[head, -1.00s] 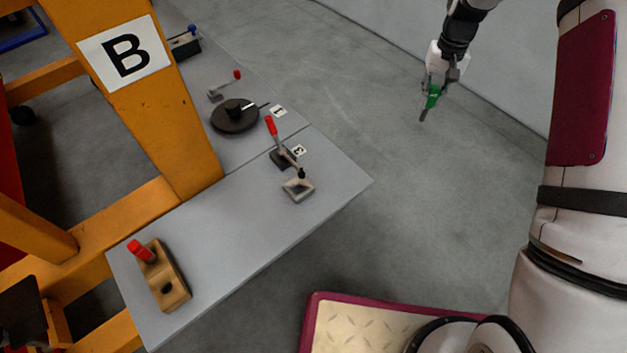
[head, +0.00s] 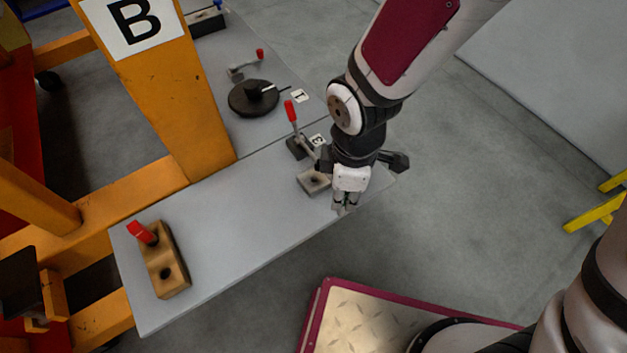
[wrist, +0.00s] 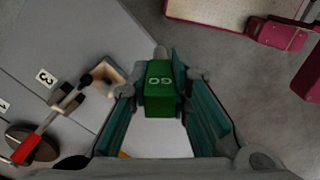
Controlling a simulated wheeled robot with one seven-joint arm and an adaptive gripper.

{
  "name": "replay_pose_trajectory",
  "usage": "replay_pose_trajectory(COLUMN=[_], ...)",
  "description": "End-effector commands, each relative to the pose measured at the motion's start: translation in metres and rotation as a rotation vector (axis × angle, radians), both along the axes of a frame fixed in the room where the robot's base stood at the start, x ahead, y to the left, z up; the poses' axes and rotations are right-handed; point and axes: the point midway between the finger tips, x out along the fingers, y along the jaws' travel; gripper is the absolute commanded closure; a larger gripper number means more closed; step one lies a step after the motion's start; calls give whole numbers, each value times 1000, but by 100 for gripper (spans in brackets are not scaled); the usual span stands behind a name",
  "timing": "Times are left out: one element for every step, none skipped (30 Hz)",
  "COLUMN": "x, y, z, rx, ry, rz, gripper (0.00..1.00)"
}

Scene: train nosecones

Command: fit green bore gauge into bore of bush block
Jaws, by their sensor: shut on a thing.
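The green bore gauge (wrist: 160,88), marked GO, is between my gripper's fingers in the wrist view. My gripper (head: 345,205) is shut on it and points down near the right front edge of the grey table. In the head view the gauge is mostly hidden by the fingers. The bush block (head: 312,182) is a small pale metal block with a dark bore on top, just left of my gripper. It also shows in the wrist view (wrist: 113,72), left of the gauge and partly hidden by the clamp and finger. The gauge appears apart from the block.
A red-handled toggle clamp (head: 293,125) stands behind the bush block, by label 3. A wooden holder (head: 168,270) with a red-handled gauge (head: 141,232) and an empty hole stands at the left. A black round fixture (head: 252,98) is farther back. The table's middle (head: 230,225) is clear.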

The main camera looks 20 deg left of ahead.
Motion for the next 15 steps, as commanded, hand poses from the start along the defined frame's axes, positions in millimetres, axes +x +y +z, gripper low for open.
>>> replay_pose_trajectory(x=[-19,-27,-36,-42,-47,-50,-51,-51,-47,-43,-38,-29,-23,-16,-7], y=[1,2,2,2,1,2,3,4,6,8,11,16,20,24,29], z=[2,2,2,3,2,2,2,1,1,0,-1,-3,-4,-5,-6], rx=[-1,0,0,0,0,1,1,2,2,2,2,3,3,3,3], ry=[1,0,-1,-1,0,-1,-1,-2,-2,-3,-3,-3,-2,-3,-3], rz=[86,133,185,216,242,268,283,293,300,302,303,303,301,300,300], gripper=[100,100,100,100,100,100,100,100,100,100,100,100,100,100,100])
